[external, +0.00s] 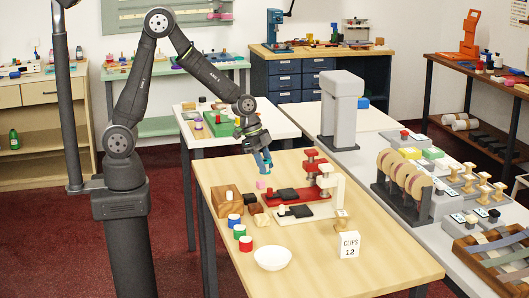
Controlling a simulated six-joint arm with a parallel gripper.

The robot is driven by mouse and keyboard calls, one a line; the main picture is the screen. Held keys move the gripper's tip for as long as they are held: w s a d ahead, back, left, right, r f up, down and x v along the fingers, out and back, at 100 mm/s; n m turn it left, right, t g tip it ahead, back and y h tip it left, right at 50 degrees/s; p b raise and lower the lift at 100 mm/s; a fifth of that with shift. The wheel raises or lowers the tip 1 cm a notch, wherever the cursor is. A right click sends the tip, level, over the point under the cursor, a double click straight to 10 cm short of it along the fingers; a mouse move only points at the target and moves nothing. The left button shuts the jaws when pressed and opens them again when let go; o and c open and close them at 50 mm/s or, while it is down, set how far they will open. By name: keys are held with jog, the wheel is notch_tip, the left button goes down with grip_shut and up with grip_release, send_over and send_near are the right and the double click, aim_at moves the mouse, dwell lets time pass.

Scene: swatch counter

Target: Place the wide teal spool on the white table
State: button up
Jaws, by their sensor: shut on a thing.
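My gripper (264,168) points down above the back left part of the wooden table. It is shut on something. A teal-blue shape (262,157) at its fingers looks like the wide teal spool, but fingers and spool are hard to tell apart at this size. A small pink piece (261,184) shows just below the fingertips; I cannot tell whether they touch. The white table (177,113) stands behind and left of my gripper. It carries a green tray (215,125) and several small coloured spools.
The wooden table (330,262) holds a red stand (290,191), a white stand (332,190), a brown block (228,200), coloured spools (239,231), a white bowl (272,258) and a clips box (348,245). A tall grey machine (340,105) stands behind. The wooden table's front right is clear.

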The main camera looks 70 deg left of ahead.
jog(key=s+d+r, duration=0.2)
jog(key=s+d, duration=0.1)
jog(key=w+a+r+n+y, duration=0.1)
jog(key=w+a+n, duration=0.2)
jog(key=w+a, duration=0.55)
jog(key=w+a+r+n+t+y, duration=0.1)
jog(key=w+a+n, duration=0.4)
jog(key=a, duration=0.6)
jog(key=w+a+r+n+y, duration=0.2)
jog(key=w+a, duration=0.6)
jog(key=a, duration=0.1)
jog(key=n+g+y, duration=0.1)
jog(key=n+y, duration=0.1)
jog(key=n, duration=0.6)
send_over(262, 119)
jog(key=d, duration=0.2)
jog(key=f, duration=0.5)
jog(key=shift+s+a+f, duration=0.1)
jog(key=shift+s+a, duration=0.15)
jog(key=shift+s, duration=0.15)
jog(key=shift+a+f, duration=0.2)
jog(key=shift+f, duration=1.85)
jog(key=shift+f, duration=0.15)
